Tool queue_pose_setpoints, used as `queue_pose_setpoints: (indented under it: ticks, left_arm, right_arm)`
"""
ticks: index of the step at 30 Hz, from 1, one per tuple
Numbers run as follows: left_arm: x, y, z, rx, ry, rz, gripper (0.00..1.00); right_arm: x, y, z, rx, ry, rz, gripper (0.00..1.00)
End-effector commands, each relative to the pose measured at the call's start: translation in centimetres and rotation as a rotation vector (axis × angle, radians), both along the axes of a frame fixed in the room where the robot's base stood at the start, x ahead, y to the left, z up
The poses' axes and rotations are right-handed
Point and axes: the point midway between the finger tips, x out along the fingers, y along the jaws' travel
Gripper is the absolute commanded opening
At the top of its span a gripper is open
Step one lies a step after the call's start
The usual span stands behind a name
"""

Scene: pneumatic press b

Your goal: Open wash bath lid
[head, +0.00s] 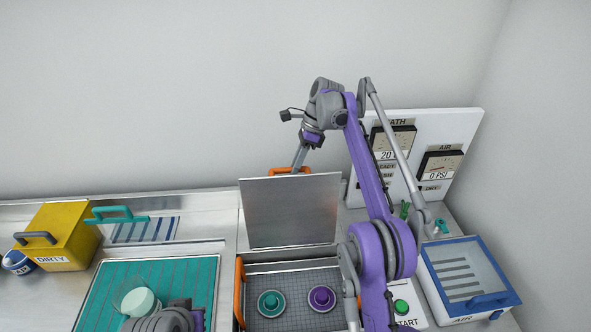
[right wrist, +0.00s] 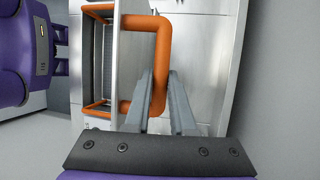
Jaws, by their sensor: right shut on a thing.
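The wash bath lid (head: 290,210) is a plain metal plate standing raised, nearly upright, at the back of the open bath. Its orange handle (head: 278,171) is at the top edge. My right gripper (head: 297,168) is shut on this handle from above. In the right wrist view, the orange handle (right wrist: 158,50) passes between the fingers of my right gripper (right wrist: 163,98). The wash bath (head: 291,254) is open, with a teal part (head: 271,303) and a purple part (head: 321,298) on its grid floor. Of my left arm only a link shows at the bottom; its gripper is out of view.
A yellow DIRTY box (head: 68,232) and a teal mat (head: 190,272) with a pale round piece (head: 139,302) lie left. A blue-framed box (head: 464,275) and green START button (head: 401,307) stand right. A gauge panel (head: 463,130) stands behind my right arm.

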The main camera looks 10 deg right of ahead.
Motion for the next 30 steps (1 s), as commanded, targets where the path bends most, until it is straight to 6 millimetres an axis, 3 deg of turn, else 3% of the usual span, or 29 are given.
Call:
queue_pose_setpoints:
  ticks: [10,28,29,30]
  left_arm:
    - [0.08,0.0,0.11,0.0,-0.001,0.0,0.0]
    - [0.09,0.0,0.12,0.0,-0.002,0.0,0.0]
    - [0.09,0.0,0.12,0.0,-0.002,0.0,0.0]
    - [0.09,0.0,0.12,0.0,-0.002,0.0,0.0]
  right_arm:
    - [1.1,-0.18,-0.45,-0.001,-0.001,-0.001,0.0]
    - [1.24,-0.2,-0.49,-0.002,-0.001,-0.002,0.0]
    - [1.25,-0.19,-0.48,-0.001,-0.001,-0.001,0.27]
    - [1.25,-0.19,-0.48,-0.001,-0.001,-0.001,0.35]
